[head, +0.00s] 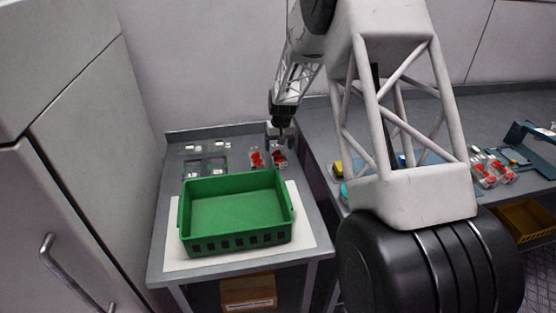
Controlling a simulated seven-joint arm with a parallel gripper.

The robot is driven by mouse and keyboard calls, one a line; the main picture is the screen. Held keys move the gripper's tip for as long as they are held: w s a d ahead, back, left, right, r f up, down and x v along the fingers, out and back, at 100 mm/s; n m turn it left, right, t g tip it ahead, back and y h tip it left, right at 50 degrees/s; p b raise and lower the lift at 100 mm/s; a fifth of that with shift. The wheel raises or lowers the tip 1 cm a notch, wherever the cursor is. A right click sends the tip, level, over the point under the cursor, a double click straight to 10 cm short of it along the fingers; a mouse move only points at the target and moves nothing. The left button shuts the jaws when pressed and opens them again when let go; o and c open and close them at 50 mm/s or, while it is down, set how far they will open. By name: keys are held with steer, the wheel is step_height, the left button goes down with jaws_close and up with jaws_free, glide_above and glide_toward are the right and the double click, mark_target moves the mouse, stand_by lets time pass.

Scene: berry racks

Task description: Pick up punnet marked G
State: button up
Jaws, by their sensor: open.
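Two clear punnets with red contents stand at the back right of the small grey table, a left one (257,159) and a right one (278,157). Any letters on them are too small to read, so I cannot tell which is marked G. My gripper (281,138) points down at the right punnet, just above or behind it. It is open, and I see nothing held in it. The fingertips are small and dark, so I cannot tell whether they touch the punnet.
An empty green crate (235,208) stands on a white mat (304,222) at the front. Empty-looking clear trays (205,168) lie behind it at the left. More red-filled punnets (490,168) stand on the right bench (480,118). A grey cabinet (60,150) borders the left.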

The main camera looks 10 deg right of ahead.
mark_target(278, 155)
steer(key=shift+f, duration=0.2)
steer(key=shift+a+f, duration=0.1)
steer(key=shift+f, duration=2.45)
steer(key=c, duration=0.9)
steer(key=shift+r, duration=5.05)
